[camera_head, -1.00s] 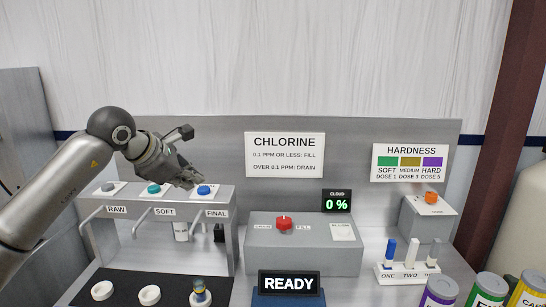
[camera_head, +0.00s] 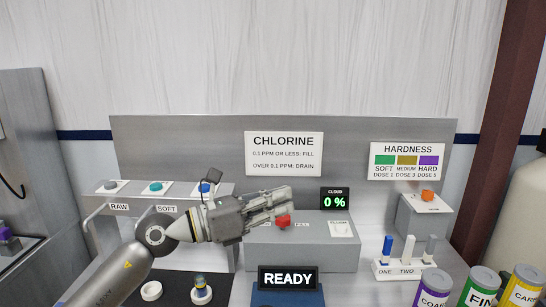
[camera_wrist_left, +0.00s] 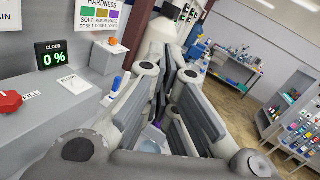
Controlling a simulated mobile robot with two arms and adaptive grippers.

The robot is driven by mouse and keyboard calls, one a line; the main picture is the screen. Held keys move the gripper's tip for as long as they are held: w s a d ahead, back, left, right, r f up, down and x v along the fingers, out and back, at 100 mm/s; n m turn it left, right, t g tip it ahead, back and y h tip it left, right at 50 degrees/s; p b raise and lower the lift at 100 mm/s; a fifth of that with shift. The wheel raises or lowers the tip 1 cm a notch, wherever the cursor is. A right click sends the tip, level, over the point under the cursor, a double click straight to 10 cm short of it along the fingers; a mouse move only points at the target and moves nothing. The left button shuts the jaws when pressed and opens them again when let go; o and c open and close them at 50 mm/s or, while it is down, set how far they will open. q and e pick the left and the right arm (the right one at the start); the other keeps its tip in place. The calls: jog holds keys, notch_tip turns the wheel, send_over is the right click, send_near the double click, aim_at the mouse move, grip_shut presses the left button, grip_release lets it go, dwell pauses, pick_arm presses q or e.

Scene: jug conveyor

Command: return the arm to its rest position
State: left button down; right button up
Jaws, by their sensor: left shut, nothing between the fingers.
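My left gripper (camera_head: 284,200) reaches in from the lower left in the head view, pointing right, shut and empty. Its fingertips appear just above the red knob (camera_head: 283,222) on the grey drain/fill box (camera_head: 300,254); whether they touch it cannot be told there. In the left wrist view the fingers of my left gripper (camera_wrist_left: 170,95) fill the middle, and the red knob (camera_wrist_left: 10,102) is off to the left, apart from them. My left forearm hides the front of the valve stand and its FINAL label. My right gripper is not in view.
The valve stand (camera_head: 221,189) with coloured buttons is at left. A READY display (camera_head: 289,279) stands in front, with a cup (camera_head: 201,291) left of it. The ONE/TWO rack (camera_head: 398,271) and several bottles (camera_head: 433,290) are at right. Space above the counter is clear.

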pick_arm(q)
jog(key=a+f+n+t+y, duration=0.1)
jog(key=a+n+t+y, duration=0.5)
jog(key=n, duration=0.6)
jog(key=a+f+n+t+y, duration=0.2)
jog(key=a+n+t, duration=0.3)
jog(key=n+t, duration=0.5)
jog(key=s+a+f+n+g+y, duration=0.3)
jog(key=a+f+n+g+y, duration=0.15)
jog(key=f+n, duration=0.5)
jog(key=s+a+f+n+g+y, duration=0.3)
jog(key=a+f+n+y, duration=0.3)
jog(key=f+n, duration=0.3)
jog(key=s+f+n+g+h, duration=0.1)
jog(key=s+f+n+g, duration=0.1)
jog(key=s+f+g, duration=0.7)
jog(key=s+f+n+g, duration=0.3)
jog(key=s+f, duration=0.7)
jog(key=s, duration=0.7)
notch_tip(320, 180, down, 28)
jog(key=s+r+g, duration=0.1)
jog(key=s+g, duration=0.1)
jog(key=s+a+f, duration=0.3)
jog(key=s+f, duration=1.2)
jog(key=s, duration=0.1)
jog(key=shift+s+f+m+g, duration=0.3)
jog(key=shift+f+m+g, duration=0.05)
jog(key=shift+f+g, duration=0.1)
